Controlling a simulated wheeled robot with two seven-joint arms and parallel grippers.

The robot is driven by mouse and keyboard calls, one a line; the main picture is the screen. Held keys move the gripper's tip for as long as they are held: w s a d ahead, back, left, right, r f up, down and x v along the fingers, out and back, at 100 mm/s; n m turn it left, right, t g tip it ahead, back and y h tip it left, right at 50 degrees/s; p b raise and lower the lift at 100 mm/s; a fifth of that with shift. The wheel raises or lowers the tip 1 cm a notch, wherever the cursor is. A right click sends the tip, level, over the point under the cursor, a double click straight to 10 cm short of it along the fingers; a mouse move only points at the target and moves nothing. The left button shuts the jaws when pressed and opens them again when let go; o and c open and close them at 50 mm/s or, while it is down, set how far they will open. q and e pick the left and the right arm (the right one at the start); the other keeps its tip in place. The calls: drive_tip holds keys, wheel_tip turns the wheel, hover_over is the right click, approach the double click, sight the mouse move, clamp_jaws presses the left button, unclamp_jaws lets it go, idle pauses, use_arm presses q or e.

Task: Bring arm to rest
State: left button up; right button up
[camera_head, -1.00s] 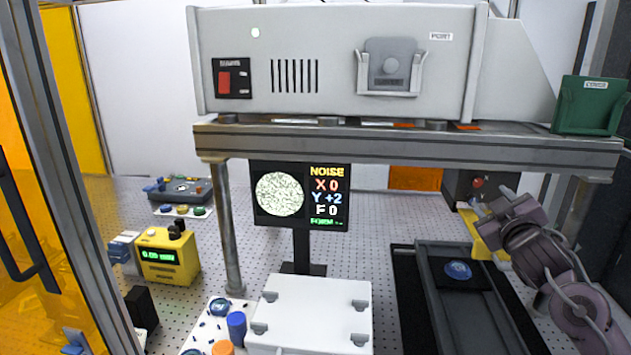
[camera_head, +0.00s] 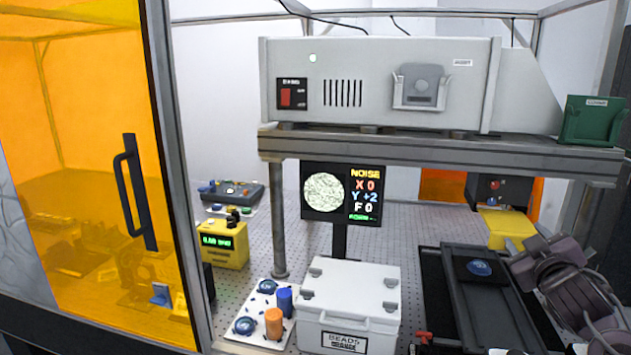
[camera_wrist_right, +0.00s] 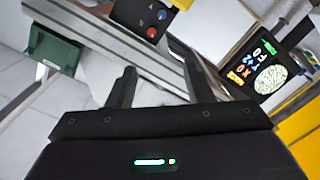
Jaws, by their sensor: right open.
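My right arm (camera_head: 570,285) comes in from the lower right in the head view, bent beside the dark rail bed, its upper end near the yellow block. In the right wrist view my right gripper (camera_wrist_right: 157,75) is open, with two black fingers apart and nothing between them. Beyond the fingers are a grey beam and a dark button box (camera_wrist_right: 140,18). My left gripper is not in view.
The instrument (camera_head: 375,85) stands on a raised shelf with a green holder (camera_head: 595,120) at its right end. Below are a yellow block (camera_head: 507,228), a dark rail bed (camera_head: 500,315), a white box (camera_head: 347,290) and a noise screen (camera_head: 340,192). An orange door (camera_head: 85,150) stands left.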

drive_tip(key=s+a+f+m+g+y, duration=0.1)
drive_tip(key=s+a+f+g, duration=0.3)
drive_tip(key=f, duration=0.6)
drive_tip(key=s+a+f+g+y, duration=0.1)
drive_tip(key=s+a+f+g, duration=0.1)
drive_tip(key=s+a+f, duration=0.65)
drive_tip(key=s+a+f+m+g+y, duration=0.1)
drive_tip(key=s+a+f+g, duration=0.4)
drive_tip(key=s, duration=0.4)
drive_tip(key=s+a+f+m+g+y, duration=0.1)
drive_tip(key=s+a+f+g, duration=0.25)
drive_tip(key=s+f, duration=0.4)
wheel_tip(320, 180, down, 30)
drive_tip(key=s+b, duration=0.2)
drive_tip(key=b, duration=0.1)
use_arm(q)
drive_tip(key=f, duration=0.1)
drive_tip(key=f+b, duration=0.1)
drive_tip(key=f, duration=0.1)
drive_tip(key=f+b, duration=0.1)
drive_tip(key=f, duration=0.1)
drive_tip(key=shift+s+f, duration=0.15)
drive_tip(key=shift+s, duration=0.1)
use_arm(e)
drive_tip(key=s+d+f+g, duration=0.1)
drive_tip(key=s+d+f, duration=0.2)
drive_tip(key=s+f, duration=1.7)
wheel_tip(320, 180, down, 2)
drive_tip(key=shift+d+f, duration=0.15)
